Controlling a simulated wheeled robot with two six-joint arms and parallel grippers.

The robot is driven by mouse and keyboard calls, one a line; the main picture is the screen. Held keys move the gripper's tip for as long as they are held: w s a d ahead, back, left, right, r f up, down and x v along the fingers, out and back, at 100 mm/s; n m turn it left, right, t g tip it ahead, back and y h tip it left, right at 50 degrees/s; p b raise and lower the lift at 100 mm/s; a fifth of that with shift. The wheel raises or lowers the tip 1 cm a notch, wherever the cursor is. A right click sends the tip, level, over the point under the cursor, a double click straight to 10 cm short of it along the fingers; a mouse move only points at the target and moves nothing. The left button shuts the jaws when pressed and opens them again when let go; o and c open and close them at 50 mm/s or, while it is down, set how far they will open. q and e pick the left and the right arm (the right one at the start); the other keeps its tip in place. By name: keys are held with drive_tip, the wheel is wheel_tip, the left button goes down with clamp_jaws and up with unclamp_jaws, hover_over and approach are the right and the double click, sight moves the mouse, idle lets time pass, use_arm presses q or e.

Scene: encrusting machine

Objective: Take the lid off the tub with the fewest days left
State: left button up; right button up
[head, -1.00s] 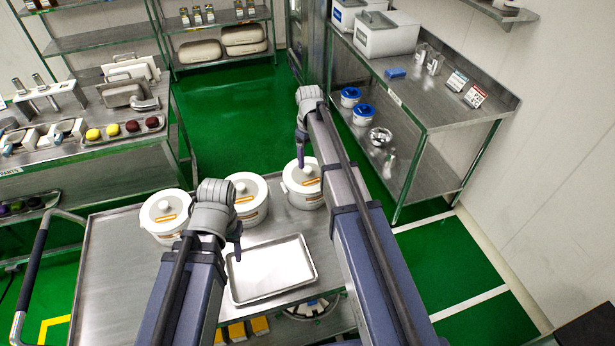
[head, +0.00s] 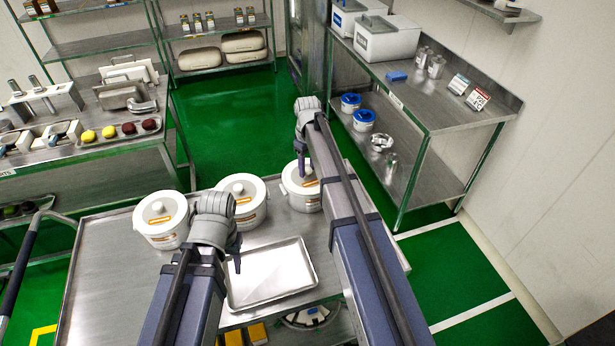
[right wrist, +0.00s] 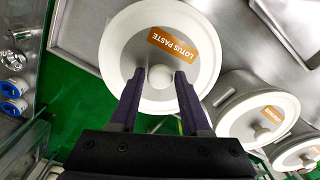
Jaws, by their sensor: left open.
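Three white tubs with knobbed lids and orange labels stand in a row on the steel cart: left tub (head: 150,232), middle tub (head: 258,214), right tub (head: 302,204). My right gripper (head: 301,172) points down at the right tub's lid. In the right wrist view, my right gripper (right wrist: 160,76) is open, its fingers on either side of the white knob (right wrist: 160,77). That lid (right wrist: 125,40) reads "LOTUS PASTE"; no day count is legible. The lid sits on its tub. My left gripper (head: 237,264) is open and empty above the tray, near the middle tub.
An empty metal tray (head: 285,270) lies on the cart (head: 100,260) in front of the tubs. A steel shelf table (head: 430,110) with white boxes and blue-lidded tubs stands at the right. A counter with small coloured balls (head: 108,132) is at the left.

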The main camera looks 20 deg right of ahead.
sight(307, 169)
clamp_jaws()
drive_tip(key=shift+r, duration=0.1)
idle(0.3)
wheel_tip(307, 169, up, 10)
drive_tip(key=p, duration=1)
